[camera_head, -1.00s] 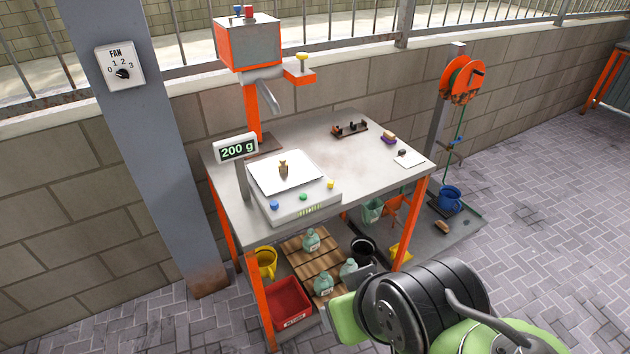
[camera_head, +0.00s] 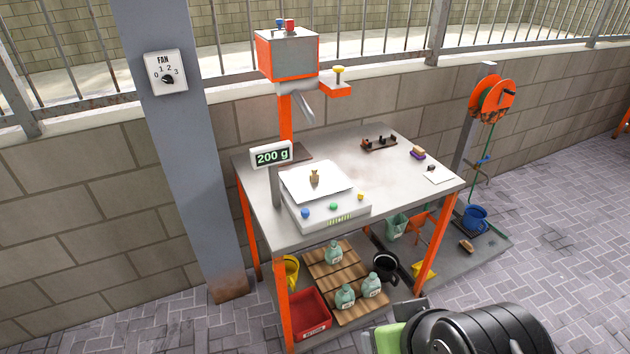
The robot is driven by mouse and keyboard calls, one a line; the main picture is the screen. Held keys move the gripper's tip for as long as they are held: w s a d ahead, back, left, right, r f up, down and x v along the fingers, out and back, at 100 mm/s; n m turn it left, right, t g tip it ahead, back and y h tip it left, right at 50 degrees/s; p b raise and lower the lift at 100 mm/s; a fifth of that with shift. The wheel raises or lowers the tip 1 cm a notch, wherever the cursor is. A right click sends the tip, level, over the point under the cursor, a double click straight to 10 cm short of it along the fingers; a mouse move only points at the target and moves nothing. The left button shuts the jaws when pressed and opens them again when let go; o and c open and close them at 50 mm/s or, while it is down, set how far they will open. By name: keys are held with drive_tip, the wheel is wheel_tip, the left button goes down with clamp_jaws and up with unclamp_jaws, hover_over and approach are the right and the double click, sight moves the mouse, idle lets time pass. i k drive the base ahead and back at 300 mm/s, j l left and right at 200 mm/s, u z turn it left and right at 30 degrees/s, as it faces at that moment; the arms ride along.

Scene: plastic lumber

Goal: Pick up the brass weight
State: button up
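The brass weight (camera_head: 314,177) is small and brownish gold, with a narrow top. It stands upright on the white pan of the scale (camera_head: 330,212), near the table's left side. The scale's display (camera_head: 271,156) reads 200 g. Part of my black and green arm shows at the bottom right, in front of the table and well apart from the weight. I cannot make out my gripper's fingers in this view.
The steel table (camera_head: 390,180) has orange legs. A dispenser box (camera_head: 287,56) with a spout rises behind the scale. A rack of dark pieces (camera_head: 380,143), a sponge (camera_head: 418,153) and a white card (camera_head: 439,175) lie to the right. Bottles and a red bin (camera_head: 308,314) are below.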

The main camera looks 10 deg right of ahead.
sight(314, 175)
drive_tip(key=i+l+u, duration=0.1)
drive_tip(key=i+u, duration=0.25)
drive_tip(key=u, duration=0.15)
drive_tip(key=i+l+u, duration=0.25)
drive_tip(key=u, duration=0.25)
drive_tip(key=i+l+u, duration=0.45)
drive_tip(key=k+j, duration=0.05)
drive_tip(key=k, duration=0.05)
